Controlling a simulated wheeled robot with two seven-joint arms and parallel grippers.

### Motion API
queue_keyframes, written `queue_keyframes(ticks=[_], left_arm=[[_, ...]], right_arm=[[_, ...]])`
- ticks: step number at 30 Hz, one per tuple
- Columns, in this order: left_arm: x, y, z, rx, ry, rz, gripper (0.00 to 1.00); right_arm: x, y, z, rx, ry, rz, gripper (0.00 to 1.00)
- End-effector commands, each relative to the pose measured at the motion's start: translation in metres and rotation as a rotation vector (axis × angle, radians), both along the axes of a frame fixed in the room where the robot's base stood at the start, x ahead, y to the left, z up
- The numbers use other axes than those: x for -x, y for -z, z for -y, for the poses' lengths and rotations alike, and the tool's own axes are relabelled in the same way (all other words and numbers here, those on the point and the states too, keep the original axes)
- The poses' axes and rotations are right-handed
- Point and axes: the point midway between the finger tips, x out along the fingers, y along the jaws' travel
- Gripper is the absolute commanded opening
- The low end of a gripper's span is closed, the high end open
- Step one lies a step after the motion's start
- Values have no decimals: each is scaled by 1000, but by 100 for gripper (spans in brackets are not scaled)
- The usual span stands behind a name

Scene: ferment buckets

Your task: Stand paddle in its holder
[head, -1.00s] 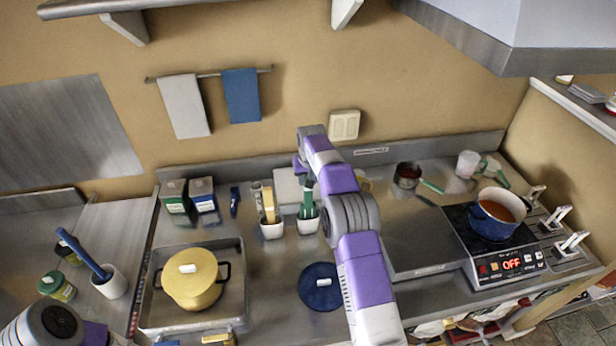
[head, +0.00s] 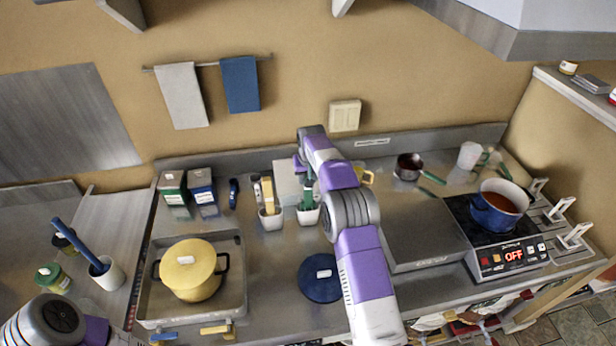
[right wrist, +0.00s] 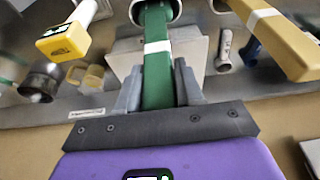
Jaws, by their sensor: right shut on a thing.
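A green paddle (head: 307,197) with a white band stands roughly upright, its lower end at the mouth of a white holder (head: 308,216) on the steel counter. My right gripper (right wrist: 157,95) is shut on the green paddle's handle (right wrist: 157,65), above the holder. In the right wrist view the holder's rim (right wrist: 168,20) shows at the top edge, around the paddle; how deep it sits cannot be seen. A yellow paddle (head: 268,194) stands in a second white holder (head: 270,219) just left. My left gripper is outside the view; only my left arm shows.
A yellow pot (head: 190,270) stands in a steel tray (head: 238,300) at left. A blue lid (head: 318,281) lies in front of the holders. A blue pot (head: 500,208) is on the cooktop at right. Cartons (head: 203,190) stand behind left.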

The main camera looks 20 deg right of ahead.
Motion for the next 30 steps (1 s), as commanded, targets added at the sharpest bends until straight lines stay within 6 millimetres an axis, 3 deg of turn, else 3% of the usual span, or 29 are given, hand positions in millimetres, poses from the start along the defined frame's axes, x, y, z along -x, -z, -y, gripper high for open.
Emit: queue_keyframes(ticks=[3, 4, 9, 20, 30], left_arm=[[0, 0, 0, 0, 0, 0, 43], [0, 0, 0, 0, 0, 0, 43], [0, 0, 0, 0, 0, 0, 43], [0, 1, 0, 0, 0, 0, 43], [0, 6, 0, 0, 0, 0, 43]], right_arm=[[0, -1, 0, 0, 0, 1, 0], [0, -1, 0, 0, 0, 1, 39], [0, -1, 0, 0, 0, 1, 65], [1, -6, 0, 0, 0, 1, 66], [15, -57, -4, 0, -1, 2, 66]])
